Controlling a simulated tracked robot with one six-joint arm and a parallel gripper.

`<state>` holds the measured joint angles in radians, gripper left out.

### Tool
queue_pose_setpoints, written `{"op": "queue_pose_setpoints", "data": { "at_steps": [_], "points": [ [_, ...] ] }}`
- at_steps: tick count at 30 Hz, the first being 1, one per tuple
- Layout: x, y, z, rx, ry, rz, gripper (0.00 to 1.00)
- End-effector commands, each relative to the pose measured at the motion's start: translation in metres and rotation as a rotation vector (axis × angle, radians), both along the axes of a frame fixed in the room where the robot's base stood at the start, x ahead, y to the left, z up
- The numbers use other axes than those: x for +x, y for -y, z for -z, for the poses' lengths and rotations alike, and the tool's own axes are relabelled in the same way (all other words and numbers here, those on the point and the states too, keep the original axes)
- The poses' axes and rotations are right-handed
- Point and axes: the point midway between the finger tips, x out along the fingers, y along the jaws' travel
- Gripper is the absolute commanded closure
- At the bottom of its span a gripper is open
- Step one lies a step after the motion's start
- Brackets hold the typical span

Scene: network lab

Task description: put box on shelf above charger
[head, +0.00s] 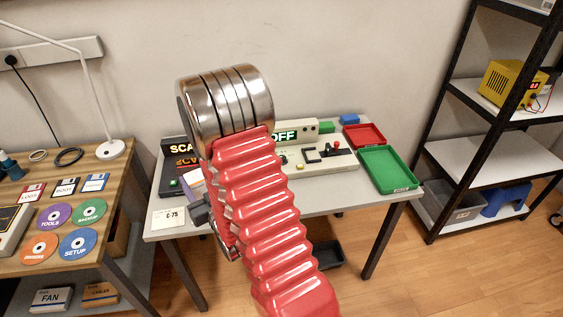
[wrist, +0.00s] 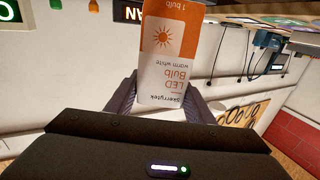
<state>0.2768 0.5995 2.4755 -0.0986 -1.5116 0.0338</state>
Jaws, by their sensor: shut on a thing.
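The box is an orange and white LED bulb carton (wrist: 165,55), with its print upside down in the wrist view. My gripper (wrist: 160,98) is shut on it, with one dark finger on each side of its lower end. In the head view my gripper (head: 203,212) is mostly hidden behind my red arm, near the left end of the grey table. The likely charger is a yellow unit (head: 505,84) with a red display and leads, on a shelf of the black rack at right. The shelf above it (head: 515,8) shows only partly at the top edge.
The grey table (head: 330,200) carries a panel with an OFF sign (head: 284,135), a red tray (head: 365,136) and a green tray (head: 388,168). A wooden table (head: 110,180) with discs and a lamp stands left. The rack's middle shelf (head: 490,158) is bare.

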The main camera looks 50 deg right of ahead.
Motion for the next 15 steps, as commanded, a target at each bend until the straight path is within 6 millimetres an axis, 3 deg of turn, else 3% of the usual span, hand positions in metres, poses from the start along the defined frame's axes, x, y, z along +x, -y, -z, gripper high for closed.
{"op": "queue_pose_setpoints", "data": {
  "at_steps": [1,8,15],
  "points": [
    [-0.002,0.019,-0.002,0.001,0.001,0.026,0.74],
    [-0.015,0.093,-0.010,0.002,0.004,0.114,0.74],
    [-0.041,0.170,-0.018,0.001,0.004,0.207,0.74]
  ]
}}
